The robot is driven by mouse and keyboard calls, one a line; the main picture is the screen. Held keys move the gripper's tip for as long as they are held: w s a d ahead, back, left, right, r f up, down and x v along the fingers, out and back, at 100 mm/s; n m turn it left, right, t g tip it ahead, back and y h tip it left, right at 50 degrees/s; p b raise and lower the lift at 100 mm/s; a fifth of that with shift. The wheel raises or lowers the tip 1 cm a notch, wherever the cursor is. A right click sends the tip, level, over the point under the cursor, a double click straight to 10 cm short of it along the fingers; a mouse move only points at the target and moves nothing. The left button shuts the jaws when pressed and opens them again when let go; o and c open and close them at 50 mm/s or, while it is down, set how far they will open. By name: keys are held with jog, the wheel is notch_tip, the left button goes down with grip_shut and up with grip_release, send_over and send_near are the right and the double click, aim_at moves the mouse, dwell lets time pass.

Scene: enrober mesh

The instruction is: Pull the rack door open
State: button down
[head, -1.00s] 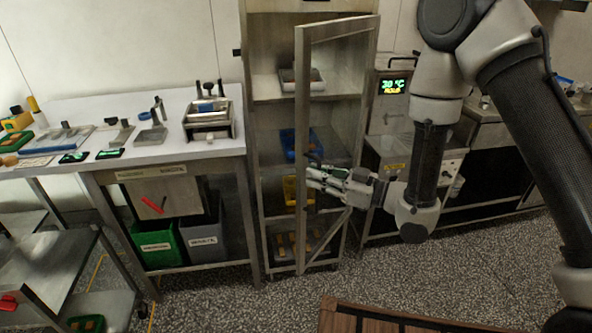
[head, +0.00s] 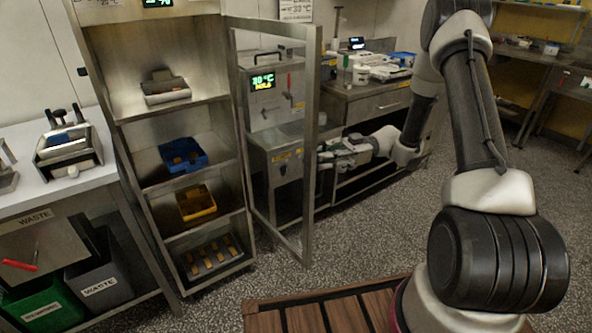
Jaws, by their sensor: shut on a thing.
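The rack door (head: 309,140) is a metal frame, swung wide open, standing out to the right of the rack (head: 119,140). My gripper (head: 324,158) is at the door's free upright, about mid-height, and is shut on it. The door handle itself is hidden or too small to tell. The rack's front is uncovered, and its shelves hold a metal tray (head: 165,90), a blue bin (head: 183,155), a yellow bin (head: 196,203) and a bottom tray with several bars (head: 211,257).
A steel bench (head: 22,165) with a grey waste bin (head: 98,285) and a green bin (head: 45,312) stands left of the rack. A machine with a green display (head: 263,82) stands behind the door. A wooden slatted platform (head: 262,322) lies in front; speckled floor between is clear.

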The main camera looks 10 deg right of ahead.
jog(key=w+d, duration=0.5)
jog(key=shift+d, duration=0.4)
jog(key=c, duration=1.5)
grip_release()
jog(key=shift+w+d, duration=0.1)
jog(key=v, duration=1.1)
jog(key=shift+d+f, duration=0.1)
jog(key=shift+d, duration=0.3)
